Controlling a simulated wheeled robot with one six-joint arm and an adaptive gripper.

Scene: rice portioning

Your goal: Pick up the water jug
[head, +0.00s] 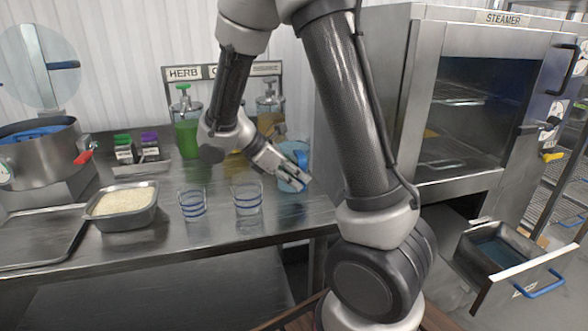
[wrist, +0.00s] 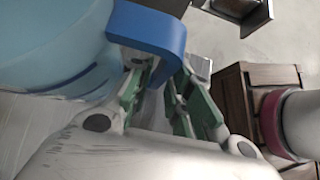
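The water jug (head: 293,186) is light blue with a blue handle and stands on the steel counter near its right end, partly hidden by my gripper (head: 300,178). In the wrist view the jug's pale blue body (wrist: 50,45) fills the upper left, and its blue handle (wrist: 150,28) bends down toward the gap between my green-padded fingers (wrist: 165,85). My gripper is open, with a visible gap between the fingers. The fingertips are at the handle; I cannot tell whether they touch it.
Two clear cups with blue bands (head: 192,204) (head: 247,197) and a rice pan (head: 122,206) stand to the left on the counter. Pump bottles (head: 187,138) are behind. The steamer (head: 400,60) is at right, with an open drawer (head: 505,262) below.

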